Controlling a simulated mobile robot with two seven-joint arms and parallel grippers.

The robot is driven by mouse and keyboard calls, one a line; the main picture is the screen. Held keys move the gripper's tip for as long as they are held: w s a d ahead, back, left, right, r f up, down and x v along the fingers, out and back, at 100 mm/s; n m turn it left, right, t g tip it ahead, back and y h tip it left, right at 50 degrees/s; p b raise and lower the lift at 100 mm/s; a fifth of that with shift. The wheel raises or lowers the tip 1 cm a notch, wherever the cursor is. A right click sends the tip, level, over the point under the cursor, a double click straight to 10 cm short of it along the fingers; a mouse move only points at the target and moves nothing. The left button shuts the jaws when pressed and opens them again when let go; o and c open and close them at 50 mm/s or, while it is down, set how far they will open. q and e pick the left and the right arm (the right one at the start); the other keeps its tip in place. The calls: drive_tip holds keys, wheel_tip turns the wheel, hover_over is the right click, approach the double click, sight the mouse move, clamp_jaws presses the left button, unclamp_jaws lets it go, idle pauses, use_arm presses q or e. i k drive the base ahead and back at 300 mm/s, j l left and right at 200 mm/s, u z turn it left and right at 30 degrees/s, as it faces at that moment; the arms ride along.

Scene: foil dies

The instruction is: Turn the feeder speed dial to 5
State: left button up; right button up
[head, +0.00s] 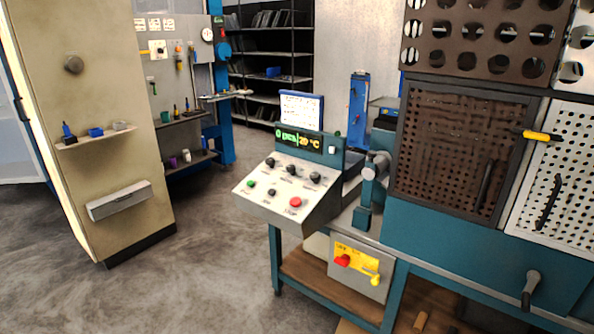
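A control box (268,207) with a sloped light-grey panel stands on a teal bench in the middle of the head view. Its panel carries a row of three black dials: a left dial (270,162), a middle dial (291,169) and a right dial (315,177). Their labels and settings are too small to read, so I cannot tell which is the feeder speed dial. Below them are a green button (250,184), a dark knob (272,192) and a red button (295,202). A display (300,141) above shows green and yellow characters. Neither gripper is in view.
A beige cabinet (120,170) stands at the left. Teal machinery (450,255) with perforated panels fills the right. A yellow plate with a red switch (343,260) is below the box. Open concrete floor (190,270) lies in front and left of the bench.

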sight(269, 161)
drive_tip(key=i+z, duration=0.1)
drive_tip(key=z, duration=0.55)
drive_tip(key=i+j+z, duration=0.25)
drive_tip(key=j+z, duration=0.2)
drive_tip(key=i+j+z, duration=0.1)
drive_tip(key=j+z, duration=0.15)
drive_tip(key=i+j+z, duration=0.15)
drive_tip(key=j, duration=0.35)
drive_tip(key=j+z, duration=0.1)
drive_tip(key=j, duration=0.4)
drive_tip(key=i+j, duration=0.1)
drive_tip(key=j, duration=0.35)
drive_tip(key=i+j, duration=0.15)
drive_tip(key=j, duration=0.25)
drive_tip(key=i+j, duration=0.1)
drive_tip(key=j, duration=0.35)
drive_tip(key=i+j+z, duration=0.1)
drive_tip(key=j, duration=0.35)
